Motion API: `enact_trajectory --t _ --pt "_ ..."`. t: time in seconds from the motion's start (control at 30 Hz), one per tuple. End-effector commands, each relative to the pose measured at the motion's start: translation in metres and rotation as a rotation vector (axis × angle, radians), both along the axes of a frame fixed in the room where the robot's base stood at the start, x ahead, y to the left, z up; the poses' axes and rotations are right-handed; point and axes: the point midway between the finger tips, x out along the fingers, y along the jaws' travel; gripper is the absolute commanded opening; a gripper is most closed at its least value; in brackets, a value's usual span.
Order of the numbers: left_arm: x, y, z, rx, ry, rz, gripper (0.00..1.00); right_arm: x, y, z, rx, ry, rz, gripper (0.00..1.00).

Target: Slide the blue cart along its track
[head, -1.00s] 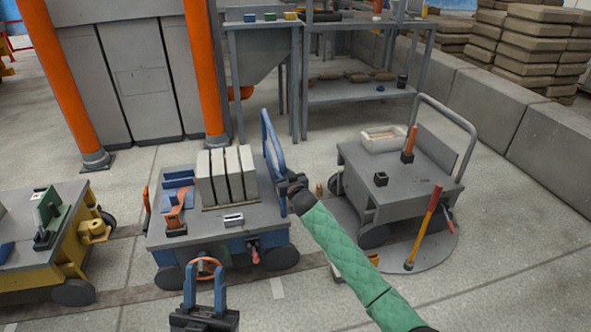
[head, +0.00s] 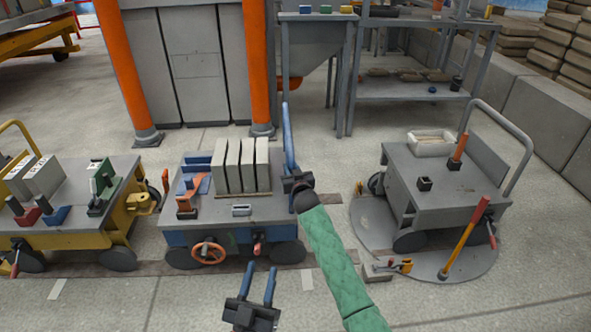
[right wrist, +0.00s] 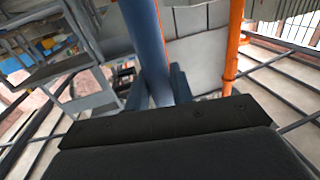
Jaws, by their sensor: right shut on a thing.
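The blue cart (head: 222,235) stands on its track (head: 335,257) in the middle of the head view, with a grey top, an orange handwheel on its front and a blue push handle (head: 287,140) at its right end. My right gripper (head: 292,183) is at that handle, shut on it; the blue bar also rises between its fingers in the right wrist view (right wrist: 148,50). My left gripper (head: 262,285) is empty, its two blue fingers apart, in front of the cart. My green right forearm hides part of the track.
Grey panels (head: 241,165) stand upright on the blue cart. A yellow cart (head: 65,238) is close at left. A grey cart (head: 450,195) stands on a round turntable (head: 460,262) at right, with a gap of floor between. Orange posts (head: 128,70) and a rack (head: 415,92) are behind.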

Motion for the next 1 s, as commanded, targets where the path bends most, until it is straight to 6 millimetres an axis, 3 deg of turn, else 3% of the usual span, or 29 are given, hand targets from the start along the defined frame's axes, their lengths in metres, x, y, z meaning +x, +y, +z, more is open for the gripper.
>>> enact_trajectory --t 0.33,0.37,0.43,0.87,0.97,1.0 --pt "0.000 0.000 0.000 0.001 0.001 -0.001 0.36 0.000 0.001 0.000 0.000 -0.001 0.000 0.00" --pt "0.000 0.000 0.000 0.001 0.001 -0.001 0.36 0.000 0.001 0.000 0.000 -0.001 0.000 0.29" --pt "0.000 0.000 0.000 0.001 0.001 -0.001 0.36 0.000 0.001 0.000 0.000 -0.001 0.000 0.43" --pt "0.002 -0.001 -0.003 0.004 0.019 -0.002 0.36 -0.007 -0.001 0.000 0.000 0.000 0.000 0.43" --pt "0.005 -0.002 -0.017 0.013 0.063 -0.004 0.36 -0.016 -0.004 0.000 0.000 0.000 0.000 0.43" --pt "0.005 -0.004 -0.034 0.023 0.110 -0.005 0.36 -0.020 -0.005 0.000 0.000 0.000 0.000 0.43"
